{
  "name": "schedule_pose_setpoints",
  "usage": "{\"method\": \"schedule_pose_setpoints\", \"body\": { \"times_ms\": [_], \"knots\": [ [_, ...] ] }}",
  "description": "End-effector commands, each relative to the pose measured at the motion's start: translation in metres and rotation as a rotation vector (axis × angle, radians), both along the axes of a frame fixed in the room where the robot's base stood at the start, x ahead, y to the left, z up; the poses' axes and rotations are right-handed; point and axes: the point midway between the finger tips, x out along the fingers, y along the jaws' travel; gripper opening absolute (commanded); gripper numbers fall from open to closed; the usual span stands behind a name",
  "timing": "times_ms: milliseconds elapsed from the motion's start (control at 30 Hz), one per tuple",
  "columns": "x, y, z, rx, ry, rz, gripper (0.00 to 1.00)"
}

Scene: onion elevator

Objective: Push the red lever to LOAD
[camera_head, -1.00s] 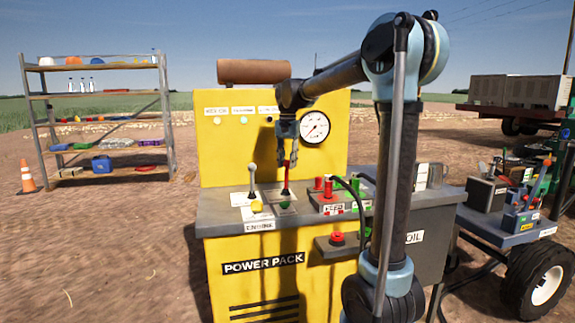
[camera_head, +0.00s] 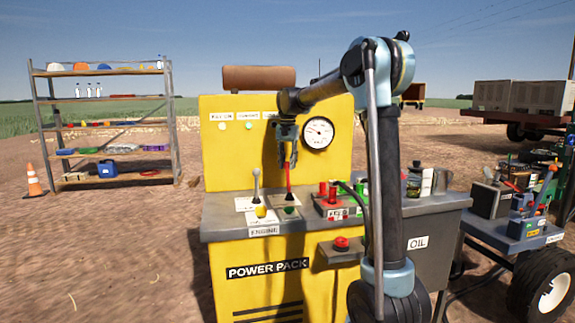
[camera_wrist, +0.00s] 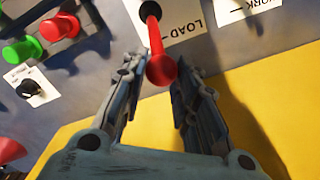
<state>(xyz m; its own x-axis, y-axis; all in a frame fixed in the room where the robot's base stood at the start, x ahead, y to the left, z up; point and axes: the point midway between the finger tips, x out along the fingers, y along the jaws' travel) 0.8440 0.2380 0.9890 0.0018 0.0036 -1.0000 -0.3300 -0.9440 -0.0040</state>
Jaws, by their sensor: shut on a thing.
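The red lever (camera_head: 289,190) stands on the grey top of the yellow power pack, right of a white-knobbed lever. It leans slightly left in the head view. In the wrist view the red lever (camera_wrist: 156,40) rises from a dark hole in a white plate marked LOAD (camera_wrist: 181,29), with its rounded end toward me. My gripper (camera_head: 288,163) is over the lever's upper end. The fingers hide the lever's top in the head view.
A white-knobbed lever (camera_head: 256,184) and a yellow knob (camera_head: 261,211) are close on the left. Red (camera_head: 332,192) and green (camera_wrist: 22,50) controls stand on the other side. The yellow back panel (camera_head: 228,160) with a gauge (camera_head: 318,133) rises behind.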

Motion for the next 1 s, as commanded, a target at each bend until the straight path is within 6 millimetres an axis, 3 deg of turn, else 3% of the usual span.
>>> {"method": "schedule_pose_setpoints", "body": {
  "times_ms": [467,500,567,1000],
  "knots": [
    [0.0039,0.0099,-0.0015,0.009,-0.007,0.007,0.0],
    [0.0036,0.0101,-0.0014,0.009,-0.007,0.008,0.36],
    [0.0034,0.0095,-0.0013,0.009,-0.007,0.007,0.47],
    [0.0026,0.002,0.002,0.005,-0.005,0.0,0.47]
  ]
}}
